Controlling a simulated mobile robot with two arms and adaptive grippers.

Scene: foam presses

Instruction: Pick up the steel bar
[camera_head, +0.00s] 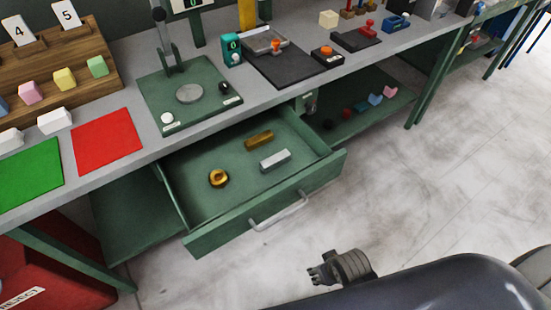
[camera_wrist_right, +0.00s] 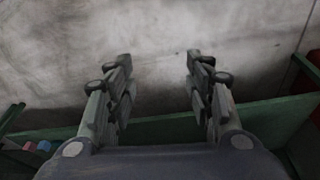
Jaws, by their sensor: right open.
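The steel bar (camera_head: 275,160) is a silvery-grey block lying in the open green drawer (camera_head: 205,202), towards its right side. A brass-coloured bar (camera_head: 259,140) lies behind it and a brass ring (camera_head: 218,178) lies to its left, both in the same drawer. My right gripper (camera_head: 318,276) is in front of the drawer, over the floor, apart from the bar. In the right wrist view my right gripper (camera_wrist_right: 158,82) has its two fingers spread with nothing between them. The steel bar does not show in that view. My left gripper is not in view.
The drawer's front panel with its handle (camera_head: 279,212) sticks out below the workbench. On the bench are a press (camera_head: 188,92), a red mat (camera_head: 107,141), a green mat (camera_head: 30,172) and a dark mat (camera_head: 290,66). A red bin (camera_head: 50,262) stands lower left. The floor (camera_head: 430,190) is clear at right.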

